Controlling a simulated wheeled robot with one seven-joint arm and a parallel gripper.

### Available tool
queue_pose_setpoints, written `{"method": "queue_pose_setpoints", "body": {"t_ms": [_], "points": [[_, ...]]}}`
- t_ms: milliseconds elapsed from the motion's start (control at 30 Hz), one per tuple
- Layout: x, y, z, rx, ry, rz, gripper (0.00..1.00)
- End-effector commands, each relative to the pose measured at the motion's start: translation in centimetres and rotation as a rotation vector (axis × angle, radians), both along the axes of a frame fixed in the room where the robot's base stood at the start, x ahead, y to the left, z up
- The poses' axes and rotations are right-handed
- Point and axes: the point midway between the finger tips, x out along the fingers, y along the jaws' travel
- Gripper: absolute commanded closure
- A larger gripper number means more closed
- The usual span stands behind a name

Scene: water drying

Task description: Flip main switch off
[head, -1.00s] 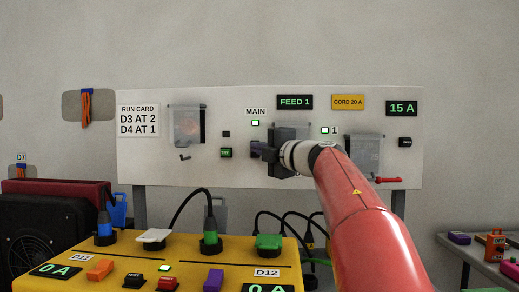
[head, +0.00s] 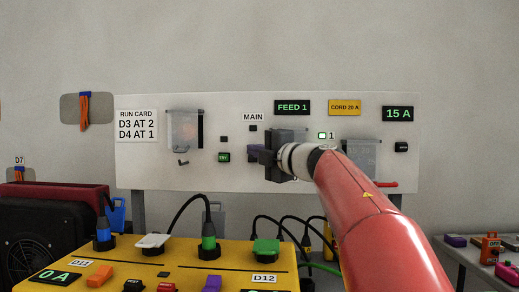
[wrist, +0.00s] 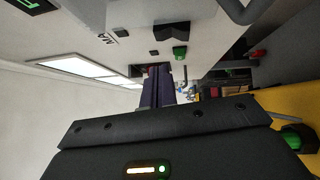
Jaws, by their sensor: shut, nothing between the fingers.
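The grey-white panel (head: 150,170) stands ahead, with the MAIN label (head: 253,117) near its middle. The small lamp (head: 253,128) under that label is dark. My gripper (head: 254,150) is at the panel just below this lamp, its dark body to the right and its purple fingers pointing left. The fingers are shut with nothing between them. In the wrist view the purple fingers (wrist: 158,84) reach up to the panel face beside a small dark part (wrist: 137,70). The main switch itself is not clearly visible behind the fingers, and I cannot tell whether they touch it.
A clear cover (head: 185,130) is left of my gripper and another (head: 362,155) is right, partly behind my arm. A green-lit button (head: 224,157) sits left of the fingers. The lamp marked 1 (head: 322,135) is lit. A yellow box (head: 60,252) with plugs and cords stands in front.

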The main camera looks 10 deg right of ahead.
Motion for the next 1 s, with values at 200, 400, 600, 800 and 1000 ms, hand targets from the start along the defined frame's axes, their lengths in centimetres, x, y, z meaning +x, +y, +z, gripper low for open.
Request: {"method": "queue_pose_setpoints", "body": {"t_ms": [200, 400, 600, 800, 1000], "points": [[-2.2, -1.0, 0.3, 0.0, -0.001, -0.001, 1.0], [-5.3, -2.6, 0.6, -0.001, -0.002, -0.002, 1.0], [-7.9, -3.9, 0.8, 0.0, -0.001, -0.001, 1.0], [-8.8, -4.3, 0.9, -0.001, 0.0, 0.001, 1.0], [-8.8, -4.4, 0.9, -0.001, 0.0, 0.001, 1.0]]}}
